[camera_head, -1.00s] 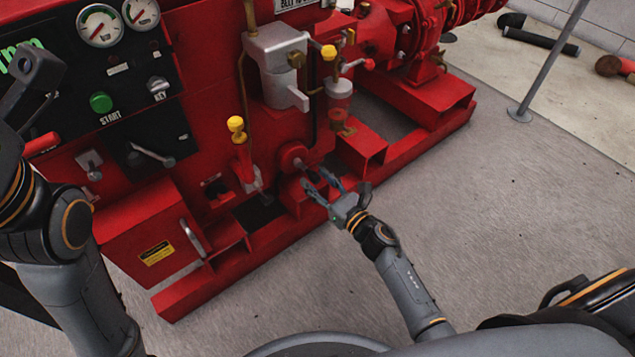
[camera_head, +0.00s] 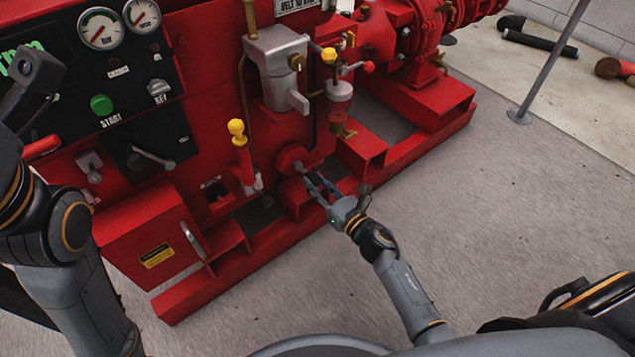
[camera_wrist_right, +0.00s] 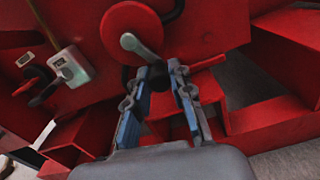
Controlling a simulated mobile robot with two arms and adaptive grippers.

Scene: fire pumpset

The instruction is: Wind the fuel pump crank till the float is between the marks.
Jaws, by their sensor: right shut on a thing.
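The fuel pump crank is a small silver arm (camera_head: 300,167) on a round red housing (camera_head: 290,158) low on the red pumpset. In the right wrist view the silver crank (camera_wrist_right: 143,50) runs from the red disc down between my fingers. My right gripper (camera_head: 313,183) is shut on the crank's outer end, which the fingers partly hide; it also shows in the right wrist view (camera_wrist_right: 168,75). A pale cup-like fitting (camera_head: 338,90) sits above; I cannot make out a float or marks. My left arm shows at the left edge, its fingers outside the picture.
A yellow-knobbed red lever (camera_head: 238,140) stands left of the crank. A red box (camera_head: 150,232) with a handle is at lower left. The red base rail (camera_head: 255,262) runs below. A grey post (camera_head: 550,62) stands at right. The grey floor (camera_head: 480,220) is open.

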